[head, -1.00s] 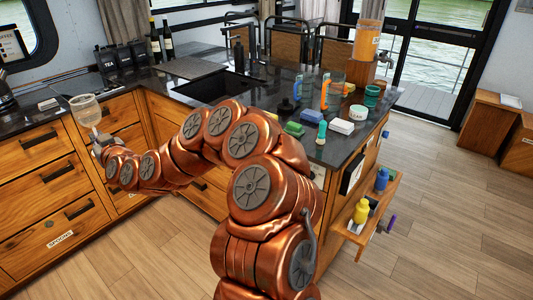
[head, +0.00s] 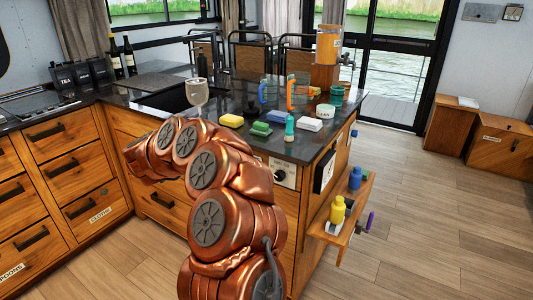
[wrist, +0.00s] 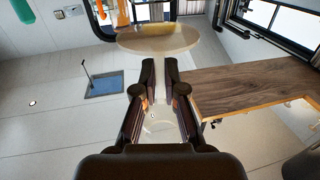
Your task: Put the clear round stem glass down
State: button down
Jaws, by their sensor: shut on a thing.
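The clear round stem glass (head: 197,94) is upright in the head view, with its bowl above my arm and in front of the sink. Its foot is hidden there behind my arm. In the wrist view its pale round bowl (wrist: 158,38) shows just beyond my fingertips, and a faint clear round foot shows between the fingers. My gripper (wrist: 172,75) is shut on the glass's stem. In the head view my gripper is hidden by my own arm. I cannot tell whether the glass touches the counter.
The dark counter (head: 238,103) holds a yellow sponge (head: 231,120), a green sponge (head: 261,129), a blue sponge (head: 277,116), a white block (head: 309,124) and a teal bottle (head: 289,128). Mugs and a white bowl (head: 325,112) stand further back. A side shelf holds bottles.

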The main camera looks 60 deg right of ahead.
jog(key=s+d+f+g, duration=0.1)
jog(key=s+d, duration=0.4)
jog(key=s+d+f+m+g+b, duration=0.1)
jog(key=s+d, duration=0.4)
jog(key=s+d+f+m+g, duration=0.1)
jog(key=s+d, duration=0.4)
jog(key=d, duration=0.1)
jog(key=shift+s+f+g+h+b, duration=0.2)
jog(key=shift+s+g+h+b, duration=0.1)
jog(key=shift+g+b, duration=0.1)
jog(key=shift+w+a+f, duration=0.1)
jog(key=shift+f, duration=0.8)
jog(key=shift+w+a+f, duration=0.1)
jog(key=shift+f, duration=0.75)
jog(key=shift+f, duration=0.15)
jog(key=c, duration=1.3)
grip_release()
jog(key=shift+o, duration=0.2)
jog(key=shift+a, duration=0.15)
jog(key=a, duration=1.1)
jog(key=shift+s+a, duration=0.25)
jog(key=shift+a, duration=0.1)
